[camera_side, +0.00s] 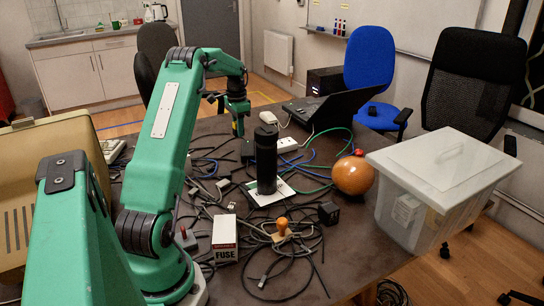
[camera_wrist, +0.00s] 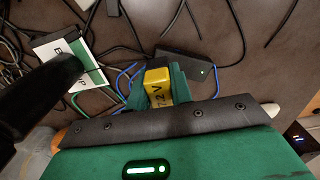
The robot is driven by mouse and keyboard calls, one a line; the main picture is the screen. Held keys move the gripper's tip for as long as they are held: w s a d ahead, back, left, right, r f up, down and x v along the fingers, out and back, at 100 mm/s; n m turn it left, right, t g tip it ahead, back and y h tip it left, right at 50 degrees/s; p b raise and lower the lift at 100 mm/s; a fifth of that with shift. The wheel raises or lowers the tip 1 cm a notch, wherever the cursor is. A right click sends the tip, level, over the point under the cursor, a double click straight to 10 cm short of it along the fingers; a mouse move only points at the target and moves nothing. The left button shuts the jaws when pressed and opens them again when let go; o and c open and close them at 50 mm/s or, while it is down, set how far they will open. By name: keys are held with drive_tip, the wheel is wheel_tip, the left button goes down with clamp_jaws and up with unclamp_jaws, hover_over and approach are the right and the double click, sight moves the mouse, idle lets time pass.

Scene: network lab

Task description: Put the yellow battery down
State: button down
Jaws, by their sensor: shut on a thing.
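The yellow battery (camera_wrist: 157,86) with dark "7.2 V" lettering is between the green jaws of my gripper (camera_wrist: 158,90) in the wrist view. My gripper is shut on it. In the side view my gripper (camera_side: 239,122) points down over the far part of the table, behind and left of the black cylinder. The battery is mostly hidden there. I cannot tell whether its underside touches the table.
A black cylinder (camera_side: 266,160) stands on a white card near my gripper. A black adapter (camera_wrist: 188,67) lies just beyond the battery. Cables litter the table (camera_side: 345,245). An orange ball (camera_side: 352,176) and a clear lidded bin (camera_side: 437,185) are on the right.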

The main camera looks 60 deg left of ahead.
drive_tip(key=w+d, duration=0.8)
drive_tip(key=d, duration=0.4)
drive_tip(key=w+d, duration=0.9)
drive_tip(key=d, duration=0.4)
hover_over(296, 167)
wheel_tip(296, 167, down, 7)
drive_tip(key=shift+a+r, duration=0.1)
drive_tip(key=shift+f, duration=1.95)
drive_tip(key=shift+f, duration=0.15)
drive_tip(key=c, duration=1.3)
unclamp_jaws()
drive_tip(key=shift+o, duration=0.2)
